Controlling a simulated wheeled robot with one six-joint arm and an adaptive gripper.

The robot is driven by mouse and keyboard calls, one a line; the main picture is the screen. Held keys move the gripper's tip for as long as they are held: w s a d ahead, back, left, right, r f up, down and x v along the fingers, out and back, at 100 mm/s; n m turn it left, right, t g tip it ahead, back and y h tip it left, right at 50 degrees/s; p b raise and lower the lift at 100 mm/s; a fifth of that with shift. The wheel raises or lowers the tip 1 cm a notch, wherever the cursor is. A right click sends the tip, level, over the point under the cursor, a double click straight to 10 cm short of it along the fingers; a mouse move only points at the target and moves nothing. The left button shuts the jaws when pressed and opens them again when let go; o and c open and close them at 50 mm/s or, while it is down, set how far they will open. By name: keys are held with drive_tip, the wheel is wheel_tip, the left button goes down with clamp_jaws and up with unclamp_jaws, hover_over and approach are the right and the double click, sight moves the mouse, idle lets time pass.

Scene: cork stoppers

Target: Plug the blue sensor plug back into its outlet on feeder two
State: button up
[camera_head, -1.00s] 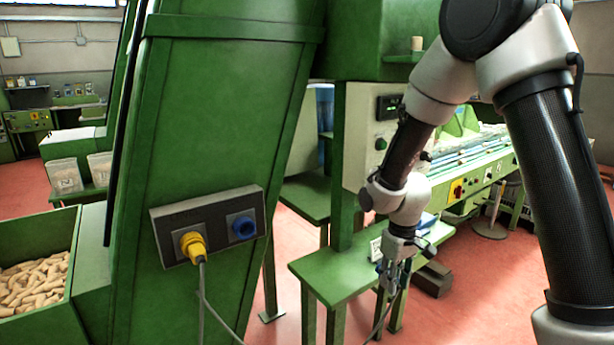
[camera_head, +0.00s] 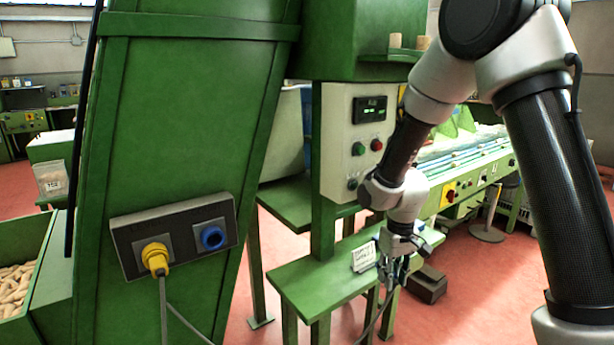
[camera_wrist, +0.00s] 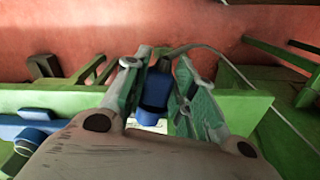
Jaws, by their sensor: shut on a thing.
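In the wrist view my gripper (camera_wrist: 160,95) is shut on a blue plug (camera_wrist: 156,85), held between its two fingers with a grey cable running off behind. In the head view my gripper (camera_head: 392,272) is above the right end of a green bench, and the held plug is too small to make out. The blue outlet (camera_head: 213,237) is on the right half of a dark grey socket box (camera_head: 187,270) on the green feeder; it looks empty. A yellow plug (camera_head: 155,257) with a cable hanging down sits in the left outlet. My gripper is well to the right of the box.
A green bench (camera_head: 290,280) with a small white label card (camera_head: 364,257) stands below my gripper. A control panel (camera_head: 345,140) with buttons and a display is behind. A bin of corks (camera_head: 15,285) is at left.

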drive_tip(key=w+d+f+m, duration=0.3)
drive_tip(key=w+d+m, duration=0.1)
drive_tip(key=d, duration=0.3)
drive_tip(key=shift+w+d+f, duration=0.15)
drive_tip(key=shift+w+d, duration=0.25)
drive_tip(key=shift+w, duration=0.35)
